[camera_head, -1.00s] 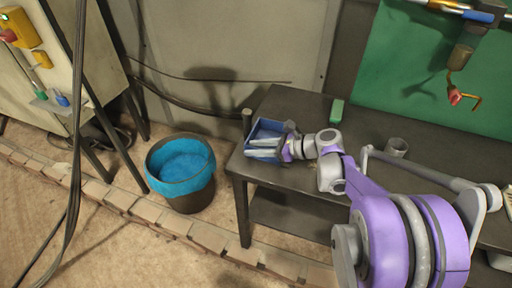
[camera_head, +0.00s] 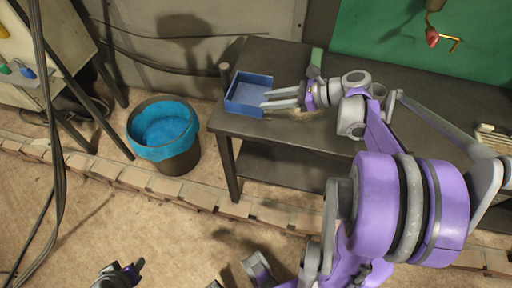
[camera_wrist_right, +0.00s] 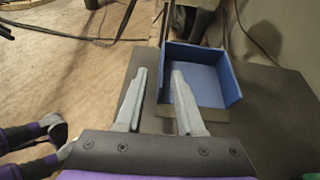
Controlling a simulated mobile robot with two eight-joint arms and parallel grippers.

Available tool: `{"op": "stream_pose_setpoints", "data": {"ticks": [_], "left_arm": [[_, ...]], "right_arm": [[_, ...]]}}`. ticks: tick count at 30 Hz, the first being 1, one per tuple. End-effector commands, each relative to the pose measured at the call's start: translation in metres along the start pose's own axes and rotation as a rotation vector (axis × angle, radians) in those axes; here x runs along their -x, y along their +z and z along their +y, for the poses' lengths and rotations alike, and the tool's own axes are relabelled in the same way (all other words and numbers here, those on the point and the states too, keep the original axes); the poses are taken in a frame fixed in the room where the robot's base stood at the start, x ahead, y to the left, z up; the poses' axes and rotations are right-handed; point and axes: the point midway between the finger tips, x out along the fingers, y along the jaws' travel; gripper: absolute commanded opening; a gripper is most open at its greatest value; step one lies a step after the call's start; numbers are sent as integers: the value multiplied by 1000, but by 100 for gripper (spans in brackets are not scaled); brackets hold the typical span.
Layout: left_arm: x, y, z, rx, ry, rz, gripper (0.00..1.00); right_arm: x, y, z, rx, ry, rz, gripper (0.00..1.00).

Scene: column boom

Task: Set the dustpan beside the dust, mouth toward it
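The blue dustpan (camera_head: 246,109), a shallow tray with raised walls, sits on the dark table's left end. It also shows in the right wrist view (camera_wrist_right: 202,80), where its side facing my gripper looks open. My right gripper (camera_head: 266,98) is open and empty, its two grey fingers apart and pointing at that side. It shows from behind in the wrist view (camera_wrist_right: 158,76), fingertips by the pan's near left; contact is unclear. A tan patch, possibly the dust (camera_head: 301,117), shows on the table beneath the fingers. My left gripper (camera_head: 122,274) is low at the bottom edge, partly cut off.
The dark table (camera_head: 280,135) has its left edge close to the dustpan. A green block (camera_head: 315,60) stands behind my right gripper. A bin with a blue liner (camera_head: 165,140) stands on the floor to the left. A green panel (camera_head: 400,45) rises behind the table.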

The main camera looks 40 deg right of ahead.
Motion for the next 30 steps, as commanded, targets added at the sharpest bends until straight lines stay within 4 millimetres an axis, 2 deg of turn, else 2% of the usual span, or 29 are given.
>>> {"op": "stream_pose_setpoints", "data": {"ticks": [2,5,8,9,13,15,18,21,24,30], "left_arm": [[0,0,0,0,0,0,50],[0,0,0,0,0,0,50],[0,0,0,0,0,0,50],[0,0,0,0,0,0,50],[0,0,0,0,0,0,50],[0,0,0,0,0,0,50],[0,0,0,0,0,0,50],[0,0,0,0,0,0,50],[0,0,0,0,0,0,50],[0,0,0,0,0,0,50]], "right_arm": [[-17,-3,21,89,32,60,37],[-45,-14,63,319,107,194,37],[-67,-37,122,701,245,363,37],[-70,-48,144,884,314,427,37],[-67,-78,195,1480,546,569,37],[-62,-90,210,1765,659,609,37],[-56,-99,221,2084,788,639,37],[-52,-102,225,2280,865,651,37],[-51,-103,226,2361,900,656,37],[-51,-103,225,2370,905,659,37]]}}
